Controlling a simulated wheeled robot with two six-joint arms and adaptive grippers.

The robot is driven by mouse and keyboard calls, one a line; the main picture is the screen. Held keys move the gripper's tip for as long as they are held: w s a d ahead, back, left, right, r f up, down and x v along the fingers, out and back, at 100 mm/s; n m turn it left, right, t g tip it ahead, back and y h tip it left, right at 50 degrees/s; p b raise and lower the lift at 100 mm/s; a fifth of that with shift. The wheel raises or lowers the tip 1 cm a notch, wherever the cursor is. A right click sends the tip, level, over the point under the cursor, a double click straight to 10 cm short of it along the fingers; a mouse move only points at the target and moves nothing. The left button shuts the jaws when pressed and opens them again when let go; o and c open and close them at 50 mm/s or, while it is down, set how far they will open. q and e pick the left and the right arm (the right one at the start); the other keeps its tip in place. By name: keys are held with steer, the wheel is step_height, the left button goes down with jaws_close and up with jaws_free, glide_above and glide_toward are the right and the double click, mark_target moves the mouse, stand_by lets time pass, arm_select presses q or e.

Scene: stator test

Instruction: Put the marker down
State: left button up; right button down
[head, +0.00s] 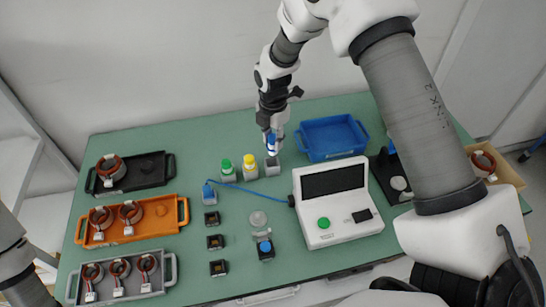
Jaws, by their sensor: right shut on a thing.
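My right gripper (271,130) points down at the back middle of the table and is shut on the blue marker (271,143). The marker is upright, directly above or just in a small grey holder (273,168); I cannot tell whether its lower end is inside. A green-capped marker (226,164) and a yellow-capped marker (249,160) stand in similar grey holders to the left. Part of my left arm shows at the lower left edge, but its gripper is out of the picture.
A blue tray (331,156) lies just right of the gripper. A white tester (336,215) with a blue cable stands in front. Black (151,184), orange (160,238) and grey (168,272) trays with wound stators are at left. A cardboard box (508,176) stands at right.

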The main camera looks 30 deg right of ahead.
mark_target(272, 155)
steer(key=f, duration=0.2)
steer(key=w+f, duration=0.1)
steer(key=shift+d+f+p, duration=0.25)
steer(key=shift+f+p, duration=0.05)
steer(key=shift+s+a+f+p, duration=0.15)
steer(key=shift+a+f+p, duration=0.1)
steer(key=shift+f, duration=0.35)
steer(key=shift+s+a+f+p, duration=0.15)
steer(key=shift+f+p, duration=0.1)
steer(key=shift+f, duration=0.3)
steer(key=shift+a+f, duration=0.1)
steer(key=shift+f, duration=0.1)
steer(key=shift+w+d+f, duration=0.1)
steer(key=shift+d+f, duration=0.1)
steer(key=shift+f, duration=0.2)
arm_select(q)
steer(key=shift+w+a+r+b, duration=0.2)
steer(key=shift+w+r+b, duration=0.1)
steer(key=shift+r+b, duration=0.2)
arm_select(e)
steer(key=shift+a+f, duration=0.15)
steer(key=shift+f, duration=0.1)
steer(key=c, duration=0.9)
jaws_free()
steer(key=shift+o, duration=0.2)
